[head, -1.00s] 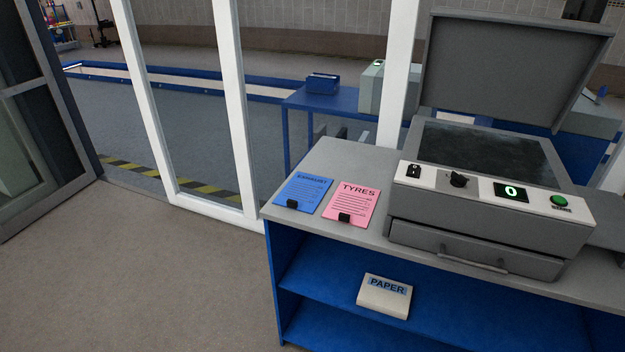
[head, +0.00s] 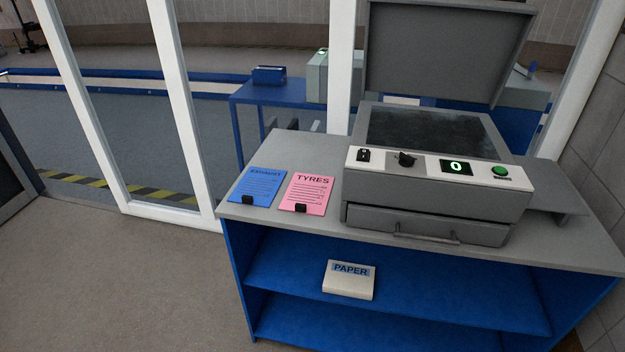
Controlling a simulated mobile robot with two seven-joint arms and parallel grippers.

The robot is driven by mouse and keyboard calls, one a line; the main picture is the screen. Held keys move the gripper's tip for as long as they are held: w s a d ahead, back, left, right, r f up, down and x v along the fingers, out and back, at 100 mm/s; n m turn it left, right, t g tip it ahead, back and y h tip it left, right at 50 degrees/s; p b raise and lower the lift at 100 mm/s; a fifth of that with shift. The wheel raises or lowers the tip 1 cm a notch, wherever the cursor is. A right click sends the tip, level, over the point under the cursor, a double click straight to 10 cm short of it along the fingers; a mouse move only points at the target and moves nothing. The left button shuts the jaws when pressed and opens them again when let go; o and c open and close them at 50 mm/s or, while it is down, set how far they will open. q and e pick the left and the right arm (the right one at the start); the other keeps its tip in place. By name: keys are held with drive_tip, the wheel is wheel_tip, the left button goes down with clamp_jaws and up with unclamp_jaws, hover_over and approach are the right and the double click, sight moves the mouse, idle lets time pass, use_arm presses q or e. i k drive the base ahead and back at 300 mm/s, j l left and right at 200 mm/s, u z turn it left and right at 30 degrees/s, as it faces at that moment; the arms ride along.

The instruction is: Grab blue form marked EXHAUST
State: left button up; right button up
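The blue form marked EXHAUST (head: 259,184) lies flat near the left end of the grey counter top (head: 290,226). A small black clip (head: 247,199) sits at its near edge. A pink form marked TYRES (head: 309,190) lies just to its right, with a black clip of its own. Neither of my grippers shows in the head view.
A grey copier (head: 430,193) with its lid (head: 445,50) raised stands on the counter, right of the forms. A PAPER pack (head: 348,281) lies on the blue shelf below. White-framed glazing stands behind the counter. Open floor (head: 110,285) lies to the left.

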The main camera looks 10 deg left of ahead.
sight(259, 186)
drive_tip(key=i+j, duration=0.15)
drive_tip(key=j, duration=0.3)
drive_tip(key=i+j, duration=0.15)
drive_tip(key=j, duration=0.35)
drive_tip(key=i+j, duration=0.15)
drive_tip(key=j, duration=0.3)
drive_tip(key=i+j, duration=0.15)
drive_tip(key=j, duration=0.35)
drive_tip(key=i+j+z, duration=0.1)
drive_tip(key=j, duration=0.35)
drive_tip(key=i+j, duration=0.2)
drive_tip(key=j, duration=0.25)
drive_tip(key=i+j, duration=0.15)
drive_tip(key=j, duration=0.35)
drive_tip(key=i+j, duration=0.1)
drive_tip(key=j, duration=0.4)
